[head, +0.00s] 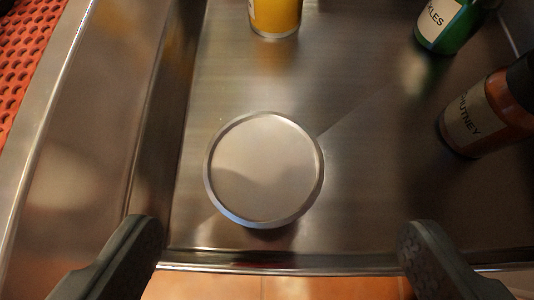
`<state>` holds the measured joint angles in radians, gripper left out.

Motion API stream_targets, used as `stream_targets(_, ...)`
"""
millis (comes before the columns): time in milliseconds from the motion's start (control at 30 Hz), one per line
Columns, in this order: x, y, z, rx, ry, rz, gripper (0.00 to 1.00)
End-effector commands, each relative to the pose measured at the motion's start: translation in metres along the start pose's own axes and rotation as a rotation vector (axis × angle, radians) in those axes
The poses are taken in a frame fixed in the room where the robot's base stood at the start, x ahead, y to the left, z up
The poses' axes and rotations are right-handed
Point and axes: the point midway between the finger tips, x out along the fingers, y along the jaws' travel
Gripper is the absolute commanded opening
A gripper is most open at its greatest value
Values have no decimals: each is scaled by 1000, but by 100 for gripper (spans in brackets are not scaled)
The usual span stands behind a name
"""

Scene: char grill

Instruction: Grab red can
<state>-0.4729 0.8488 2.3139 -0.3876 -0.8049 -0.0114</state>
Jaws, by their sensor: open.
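A round silver lid (265,170), which looks like the top of a can seen from straight above, is in the middle of the view on a metal surface. Its side wall is hidden, so I cannot tell its colour, and no clearly red can shows. My gripper (280,223) is open and empty. Its two dark fingers come in from the bottom left and bottom right, spread wider than the round lid and apart from it. The lid lies between and slightly ahead of the fingertips.
A yellow can (275,15) stands at the top. A green pickles jar (441,25) and a reddish-brown chutney jar (485,115) are at the right. The metal tray (345,75) has a raised left wall and a front edge. Red perforated matting (25,50) lies beyond the left.

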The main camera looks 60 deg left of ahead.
Motion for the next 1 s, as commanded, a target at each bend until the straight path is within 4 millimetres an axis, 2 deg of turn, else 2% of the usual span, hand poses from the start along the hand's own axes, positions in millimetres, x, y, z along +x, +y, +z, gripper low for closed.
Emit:
stream_targets(200,34,-1,0,-1,0,-1,84)
stream_targets(567,52,-2,1,0,0,0,84)
stream_targets(833,87,-8,3,-1,0,0,84)
stream_targets(1000,98,-8,2,0,0,1,84)
